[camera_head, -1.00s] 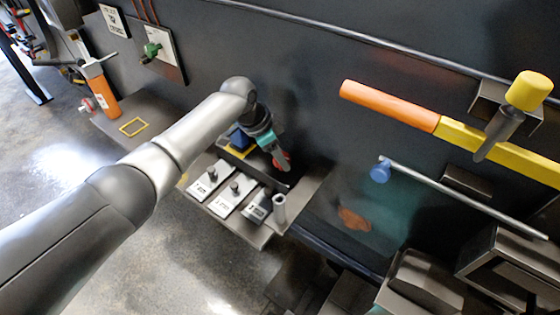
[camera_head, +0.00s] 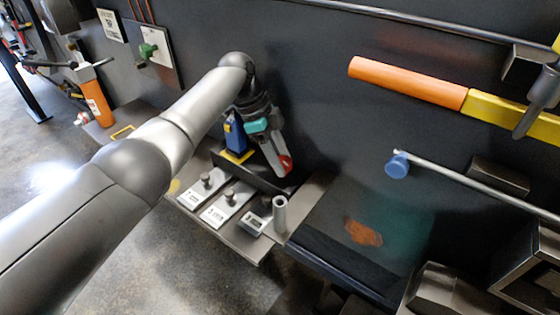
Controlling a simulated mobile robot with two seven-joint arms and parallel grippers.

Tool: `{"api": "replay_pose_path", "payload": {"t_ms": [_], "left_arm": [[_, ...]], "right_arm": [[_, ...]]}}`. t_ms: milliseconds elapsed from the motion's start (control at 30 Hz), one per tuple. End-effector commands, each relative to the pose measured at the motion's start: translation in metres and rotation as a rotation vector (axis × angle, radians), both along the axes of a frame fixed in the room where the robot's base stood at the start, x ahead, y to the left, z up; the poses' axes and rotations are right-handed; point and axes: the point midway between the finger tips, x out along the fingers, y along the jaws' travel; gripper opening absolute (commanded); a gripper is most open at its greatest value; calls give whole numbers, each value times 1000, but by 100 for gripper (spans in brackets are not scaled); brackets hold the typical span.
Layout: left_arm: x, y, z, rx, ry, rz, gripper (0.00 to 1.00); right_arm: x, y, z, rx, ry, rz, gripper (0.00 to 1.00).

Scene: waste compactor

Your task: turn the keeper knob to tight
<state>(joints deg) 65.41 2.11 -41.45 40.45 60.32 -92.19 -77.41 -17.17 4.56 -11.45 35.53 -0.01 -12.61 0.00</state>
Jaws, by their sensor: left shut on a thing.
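My left gripper (camera_head: 268,132) hangs over the back of the small shelf, pointing down and to the right. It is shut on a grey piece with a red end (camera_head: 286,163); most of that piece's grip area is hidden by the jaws. A round blue knob (camera_head: 397,165) sits at the left end of a grey rod, to the right of my gripper and apart from it. Small dark knobs (camera_head: 228,195) stand on white labelled plates at the shelf front. None reads clearly as the keeper knob.
A blue item (camera_head: 234,134) stands on a yellow-marked spot beside my gripper. A short grey tube (camera_head: 280,214) stands upright at the shelf's right. An orange and yellow bar (camera_head: 410,84) runs along the dark wall. A dark tray with an orange-brown patch (camera_head: 363,233) lies right of the shelf.

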Motion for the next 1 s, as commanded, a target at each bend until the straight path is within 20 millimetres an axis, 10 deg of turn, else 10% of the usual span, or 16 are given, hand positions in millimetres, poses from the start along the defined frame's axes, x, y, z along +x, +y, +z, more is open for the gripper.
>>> {"api": "replay_pose_path", "payload": {"t_ms": [367,400,667,1000], "left_arm": [[-1,0,-1,3,1,-5,0],[-1,0,-1,3,1,-5,55],[0,0,-1,2,1,-4,84],[1,2,5,1,-2,-4,84]], "right_arm": [[0,0,-1,0,0,0,99],[0,0,-1,0,0,0,99],[0,0,-1,0,0,0,99],[0,0,0,0,1,0,99]]}}
